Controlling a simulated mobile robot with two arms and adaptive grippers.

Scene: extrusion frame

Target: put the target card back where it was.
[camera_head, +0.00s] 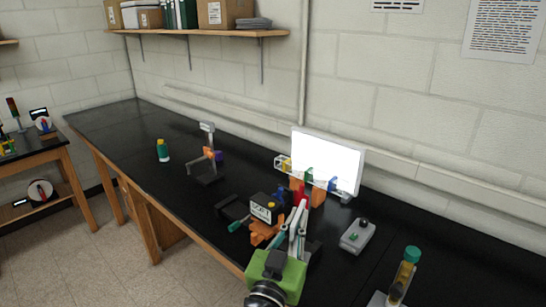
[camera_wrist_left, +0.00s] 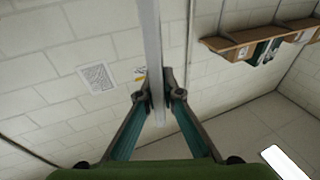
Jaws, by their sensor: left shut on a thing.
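My left gripper (camera_head: 299,207) has a green body and teal-and-grey fingers and reaches up from the bottom centre of the head view. In the left wrist view its fingertips (camera_wrist_left: 160,88) are closed on a thin pale grey strip (camera_wrist_left: 151,35), which looks like the target card seen edge-on. The strip runs up out of the top of that view and ends just below the fingertips. In the head view the held card is hard to tell from the fingers and the clutter behind. My right gripper is not in view.
Behind the gripper stand a bright white panel (camera_head: 325,157) and small coloured parts. A dark labelled box (camera_head: 263,208) is beside it at left, a grey control box (camera_head: 357,236) at right, a green-capped vial (camera_head: 405,270) farther right. The black bench (camera_head: 125,140) is clear at far left.

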